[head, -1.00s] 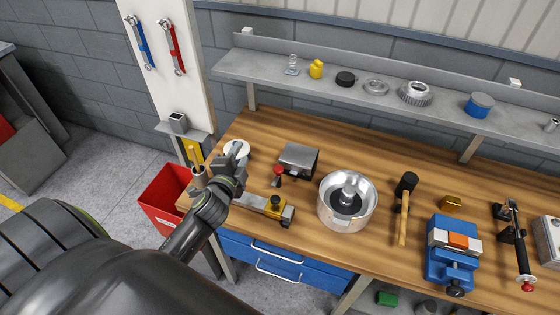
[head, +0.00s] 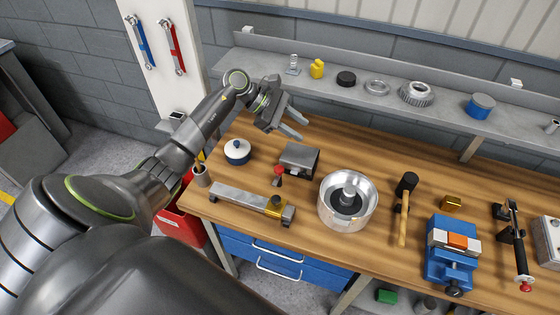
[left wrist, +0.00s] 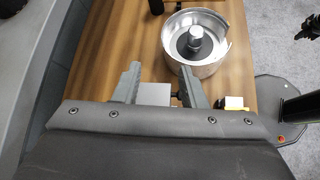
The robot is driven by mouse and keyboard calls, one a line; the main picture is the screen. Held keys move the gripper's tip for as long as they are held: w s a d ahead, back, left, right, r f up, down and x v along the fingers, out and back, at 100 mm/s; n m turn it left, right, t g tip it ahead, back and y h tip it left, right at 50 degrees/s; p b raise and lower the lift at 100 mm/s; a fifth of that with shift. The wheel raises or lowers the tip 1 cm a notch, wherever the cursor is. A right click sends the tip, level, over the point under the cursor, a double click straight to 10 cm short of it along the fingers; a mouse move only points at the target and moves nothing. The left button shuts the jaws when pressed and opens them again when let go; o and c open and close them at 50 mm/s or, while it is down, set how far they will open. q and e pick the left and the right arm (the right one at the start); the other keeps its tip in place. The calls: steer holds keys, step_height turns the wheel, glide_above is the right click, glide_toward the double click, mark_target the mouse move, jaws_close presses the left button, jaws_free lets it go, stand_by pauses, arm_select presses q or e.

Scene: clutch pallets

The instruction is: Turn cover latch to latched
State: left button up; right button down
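A grey box with a flat cover (head: 299,157) sits on the bench left of the middle. A small latch lever with a red knob (head: 278,170) stands at its front left corner; I cannot tell its exact setting. My left gripper (head: 297,127) is open and empty, above and behind the box. In the left wrist view the left gripper (left wrist: 160,82) has its two fingers spread, and part of the grey box (left wrist: 153,94) shows between them, lower down. The latch is mostly hidden there. My right gripper is in neither view.
A round metal housing (head: 364,210) stands right of the box. A gauge bar with a brass block (head: 235,200) lies in front, and a white-lidded blue pot (head: 237,153) stands to the left. The shelf (head: 330,82) runs behind. A mallet (head: 404,210) lies farther right.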

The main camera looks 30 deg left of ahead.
arm_select(q)
steer(key=s+a+r+m+g+y, duration=0.2)
steer(key=a+m+g+y, duration=0.25)
steer(key=a, duration=0.55)
steer(key=b, duration=0.7)
glide_toward(279, 168)
steer(key=shift+n+g+y, duration=0.25)
steer(key=shift+n+y, duration=0.1)
steer(key=shift+y, duration=0.1)
steer(key=p+x, duration=0.1)
steer(key=x, duration=0.2)
steer(key=d+p+x, duration=0.1)
steer(key=p+x, duration=0.1)
steer(key=x, duration=0.2)
steer(key=shift+w+r+p, duration=0.15)
steer(key=shift+p, duration=0.15)
steer(key=shift+f, duration=0.5)
steer(key=shift+c, duration=0.2)
